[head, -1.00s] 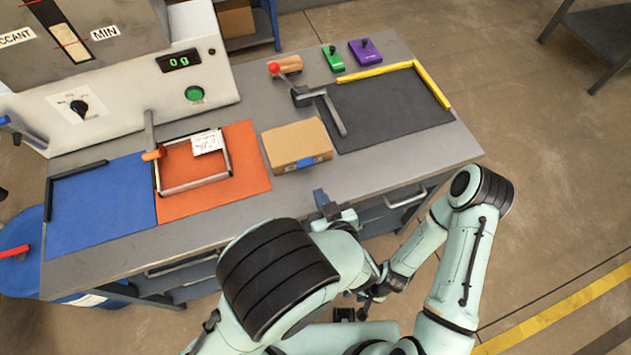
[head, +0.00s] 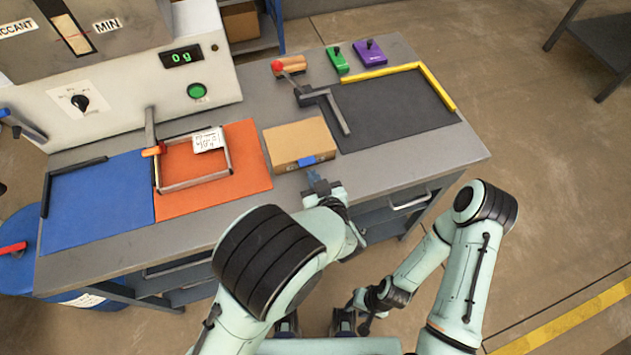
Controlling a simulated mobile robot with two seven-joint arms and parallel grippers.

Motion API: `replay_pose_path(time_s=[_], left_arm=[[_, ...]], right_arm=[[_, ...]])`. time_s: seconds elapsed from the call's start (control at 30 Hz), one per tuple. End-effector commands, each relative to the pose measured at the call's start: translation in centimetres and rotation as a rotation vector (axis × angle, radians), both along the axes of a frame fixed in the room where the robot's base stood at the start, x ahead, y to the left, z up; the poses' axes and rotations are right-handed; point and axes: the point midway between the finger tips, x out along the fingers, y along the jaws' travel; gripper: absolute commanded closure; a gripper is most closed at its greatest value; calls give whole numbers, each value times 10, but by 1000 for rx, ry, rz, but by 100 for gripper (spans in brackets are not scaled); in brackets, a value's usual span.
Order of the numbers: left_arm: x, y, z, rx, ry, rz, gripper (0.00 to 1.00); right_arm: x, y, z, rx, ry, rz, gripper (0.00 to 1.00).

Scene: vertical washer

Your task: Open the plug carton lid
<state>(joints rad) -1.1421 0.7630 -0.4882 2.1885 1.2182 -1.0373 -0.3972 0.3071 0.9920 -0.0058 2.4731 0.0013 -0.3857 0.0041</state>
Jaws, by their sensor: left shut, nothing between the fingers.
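The plug carton (head: 298,139) is a closed tan cardboard box on the grey workbench, with a blue tab (head: 311,161) on its front face. My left gripper (head: 317,179) is shut and empty just in front of the carton, close to the blue tab. A small gap appears to separate the fingertips from the box. My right gripper (head: 347,320) hangs low in front of the bench, well away from the carton. Its fingers are too small and dark to read.
Left of the carton, a metal frame (head: 229,158) lies on an orange mat (head: 252,145), beside a blue mat (head: 98,205). Right of it is a dark mat (head: 395,108) with a yellow edge and a grey lever clamp (head: 337,110). Green (head: 337,62) and purple (head: 369,54) blocks stand behind.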

Motion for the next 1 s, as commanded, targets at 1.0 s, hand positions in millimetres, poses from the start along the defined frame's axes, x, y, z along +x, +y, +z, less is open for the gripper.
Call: replay_pose_path(time_s=[1.0], left_arm=[[13, 4, -6, 0, 1, 0, 100]], right_arm=[[-1, 0, -2, 0, 1, 0, 63]])
